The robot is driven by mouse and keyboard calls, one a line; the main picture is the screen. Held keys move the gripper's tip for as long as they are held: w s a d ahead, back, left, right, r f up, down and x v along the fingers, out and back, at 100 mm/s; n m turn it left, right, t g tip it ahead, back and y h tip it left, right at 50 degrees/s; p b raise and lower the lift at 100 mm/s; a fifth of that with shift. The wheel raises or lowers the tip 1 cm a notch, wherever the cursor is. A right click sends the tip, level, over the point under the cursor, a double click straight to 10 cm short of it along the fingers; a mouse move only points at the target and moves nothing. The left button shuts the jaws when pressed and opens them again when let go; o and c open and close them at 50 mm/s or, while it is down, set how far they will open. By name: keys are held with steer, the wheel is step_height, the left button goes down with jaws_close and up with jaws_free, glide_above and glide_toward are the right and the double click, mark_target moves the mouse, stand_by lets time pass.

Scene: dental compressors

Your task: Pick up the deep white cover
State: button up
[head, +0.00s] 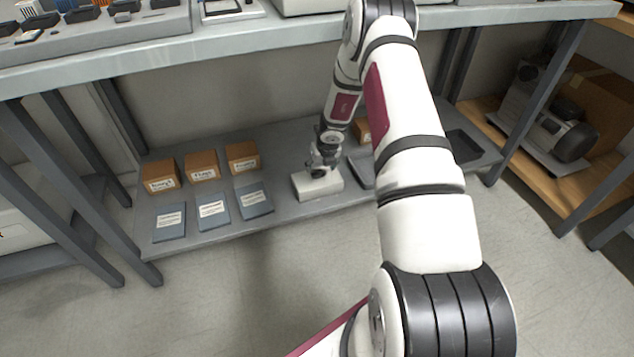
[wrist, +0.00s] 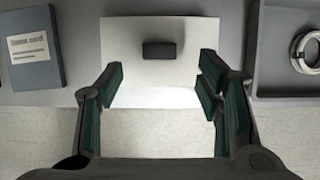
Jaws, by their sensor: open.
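The deep white cover (head: 318,186) is a white box-like piece on the low grey shelf in the head view. In the wrist view the white cover (wrist: 130,65) lies directly ahead, with a small dark block or handle (wrist: 160,50) on its top. My gripper (wrist: 160,85) is open. Its fingers appear on the left and right over the cover's near part, and nothing is held between them. In the head view my gripper (head: 322,170) is just above the cover, and its fingertips are hard to make out. I cannot tell whether the fingers touch the cover.
Several blue-grey booklets (head: 213,211) and small orange-brown boxes (head: 202,167) stand left of the cover. A dark tray (wrist: 262,92) with a metal ring (wrist: 308,52) is at its right. The workbench top (head: 262,33) overhangs the low shelf (head: 225,234). The floor in front is clear.

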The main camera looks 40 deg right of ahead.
mark_target(317, 173)
steer(key=shift+p+x, duration=0.85)
steer(key=shift+x, duration=2.3)
steer(key=shift+c, duration=0.2)
jaws_close()
